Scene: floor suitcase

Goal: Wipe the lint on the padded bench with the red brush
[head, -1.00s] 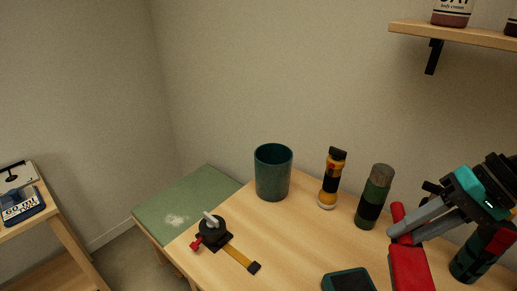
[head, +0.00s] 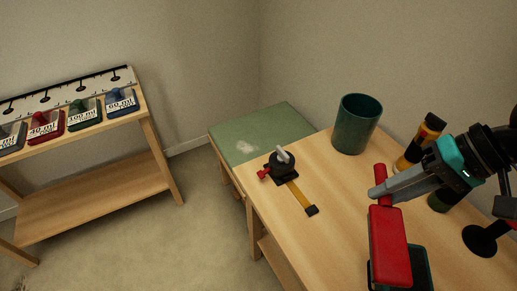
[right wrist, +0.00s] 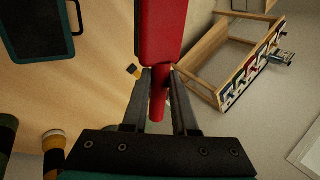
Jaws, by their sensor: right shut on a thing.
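The red brush (head: 389,245) is in my right gripper (head: 382,192), whose fingers are shut on its handle. In the right wrist view the brush (right wrist: 160,35) stands between the two fingers (right wrist: 160,95). It is over the wooden table, at the right of the head view. The padded bench (head: 262,124) has a green top and stands beyond the table's far left corner. A whitish patch of lint (head: 245,147) lies on its near left part, apart from the brush. My left gripper is not in view.
On the wooden table (head: 315,245) are a black clamp-like tool with a yellow strap (head: 300,195), a dark green cup (head: 357,124), a yellow-black bottle (head: 420,142) and a dark tray (head: 420,268). A shelf stand (head: 95,200) with several labelled blocks is at left. Floor shows between.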

